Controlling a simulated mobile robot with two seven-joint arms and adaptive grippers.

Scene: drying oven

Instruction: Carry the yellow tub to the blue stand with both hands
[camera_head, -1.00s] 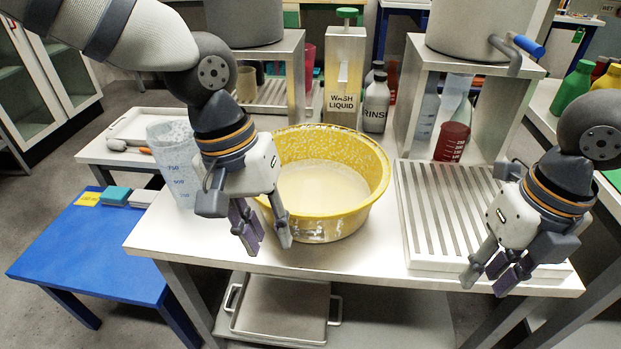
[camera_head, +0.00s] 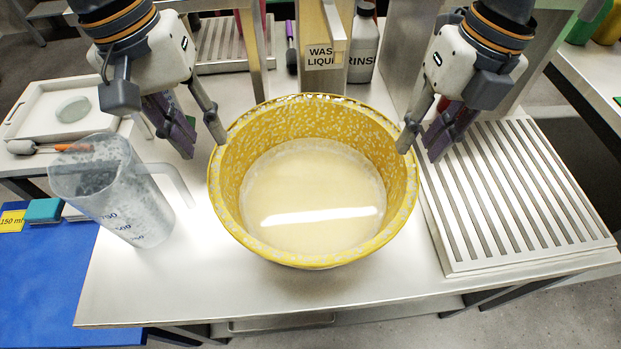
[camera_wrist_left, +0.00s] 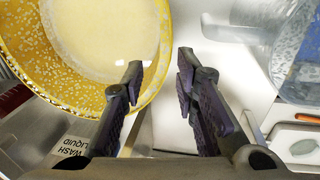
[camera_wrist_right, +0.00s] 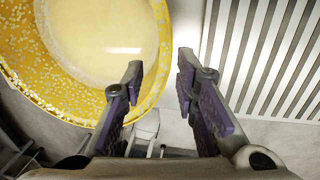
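The yellow tub (camera_head: 232,205), speckled with white and filled with pale liquid, sits upright on the metal table (camera_head: 125,290). It also shows in the left wrist view (camera_wrist_left: 90,85) and the right wrist view (camera_wrist_right: 75,105). My left gripper (camera_head: 204,148) is open at the tub's left rim. My right gripper (camera_head: 418,153) is open at its right rim. In each wrist view one finger overlaps the rim and the other lies outside it; contact is unclear. Neither holds anything. The blue stand (camera_head: 60,290) is at the lower left, lower than the table.
A clear measuring jug (camera_head: 125,195) stands left of the tub, near my left gripper. A slatted metal rack (camera_head: 515,190) lies at the right. The wash liquid dispenser (camera_head: 322,50) and rinse bottle (camera_head: 363,45) stand behind. A sponge (camera_head: 44,210) and yellow label (camera_head: 12,221) are on the stand.

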